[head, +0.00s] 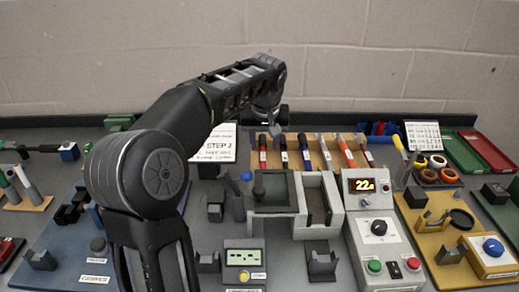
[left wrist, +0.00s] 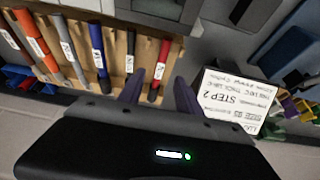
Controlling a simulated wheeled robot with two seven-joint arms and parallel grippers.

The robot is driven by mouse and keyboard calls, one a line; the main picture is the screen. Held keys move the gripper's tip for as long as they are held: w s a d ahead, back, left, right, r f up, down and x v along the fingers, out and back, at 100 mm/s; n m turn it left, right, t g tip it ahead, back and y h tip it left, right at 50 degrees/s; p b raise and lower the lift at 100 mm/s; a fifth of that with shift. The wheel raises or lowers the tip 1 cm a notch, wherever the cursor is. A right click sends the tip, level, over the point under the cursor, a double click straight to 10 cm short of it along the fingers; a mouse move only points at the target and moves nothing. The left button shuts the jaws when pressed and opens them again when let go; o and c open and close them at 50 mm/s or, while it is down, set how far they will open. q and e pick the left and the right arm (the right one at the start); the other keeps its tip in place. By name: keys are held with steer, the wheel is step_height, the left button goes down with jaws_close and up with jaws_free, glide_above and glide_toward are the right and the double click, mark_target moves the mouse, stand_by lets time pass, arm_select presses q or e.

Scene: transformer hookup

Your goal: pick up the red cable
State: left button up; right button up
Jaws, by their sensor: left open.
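The red cable (head: 263,156) lies at the left end of the wooden rack (head: 294,142), with a white label on it. In the left wrist view the red cable (left wrist: 161,65) shows between the two dark fingers of my left gripper (left wrist: 159,90). The fingers are apart, one on each side of it, and hold nothing. I cannot tell how far above it they are. In the head view my left gripper (head: 271,122) is over the back of the rack near the red cable, partly hidden by its own wrist. My right gripper is not seen.
A STEP 2 card (head: 216,144) stands left of the rack. A grey fixture (head: 274,208) and a control box with display (head: 378,228) are in front.

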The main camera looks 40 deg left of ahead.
mark_target(263, 160)
arm_select(q)
steer(key=shift+x, duration=1.35)
steer(key=shift+f, duration=0.1)
steer(key=p+x, duration=0.1)
steer(key=x, duration=0.4)
steer(key=shift+s, duration=0.15)
steer(key=shift+c, duration=0.4)
jaws_close()
stand_by(0.5)
